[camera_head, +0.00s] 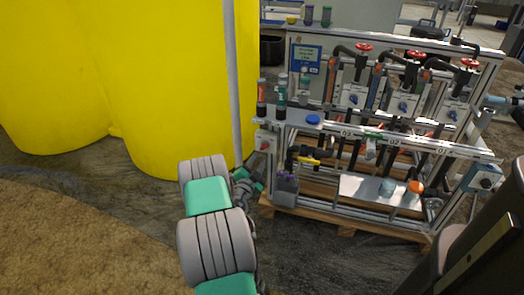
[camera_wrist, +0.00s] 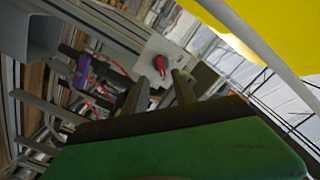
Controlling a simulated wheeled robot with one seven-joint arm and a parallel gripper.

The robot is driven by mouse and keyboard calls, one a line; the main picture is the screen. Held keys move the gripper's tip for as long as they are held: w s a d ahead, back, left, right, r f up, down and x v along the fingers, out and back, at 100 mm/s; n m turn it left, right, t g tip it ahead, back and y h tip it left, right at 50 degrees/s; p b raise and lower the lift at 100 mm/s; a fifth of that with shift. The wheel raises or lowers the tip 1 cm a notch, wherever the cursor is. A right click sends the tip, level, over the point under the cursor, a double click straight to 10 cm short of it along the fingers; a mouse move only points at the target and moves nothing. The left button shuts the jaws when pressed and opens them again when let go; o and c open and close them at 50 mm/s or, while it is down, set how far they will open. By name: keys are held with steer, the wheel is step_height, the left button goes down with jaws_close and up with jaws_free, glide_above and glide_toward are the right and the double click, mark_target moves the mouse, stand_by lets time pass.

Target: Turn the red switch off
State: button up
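The red switch (camera_head: 265,145) is a small red knob on a grey box at the left end of the skid. In the wrist view the red switch (camera_wrist: 160,65) sits on its pale box (camera_wrist: 165,50), just beyond my fingertips. My gripper (camera_wrist: 159,80) is open and empty, with its two fingers apart and the knob showing between and beyond them. I see no contact with the knob. In the head view my gripper (camera_head: 248,180) is below and slightly left of the switch, partly hidden by my own arm.
The skid's metal frame (camera_head: 395,140) carries pipes, red valve wheels (camera_head: 363,47) and grey boxes with blue knobs (camera_head: 403,106). Large yellow tanks (camera_head: 175,80) stand at the left. A grey pole (camera_head: 233,80) rises close to my gripper. Bare floor (camera_head: 110,190) is open at lower left.

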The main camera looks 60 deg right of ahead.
mark_target(263, 148)
steer(key=d, duration=0.4)
steer(key=w+d, duration=0.1)
steer(key=d, duration=0.1)
steer(key=shift+w+d+b, duration=0.1)
steer(key=shift+d+b, duration=0.2)
steer(key=shift+d, duration=0.05)
jaws_close()
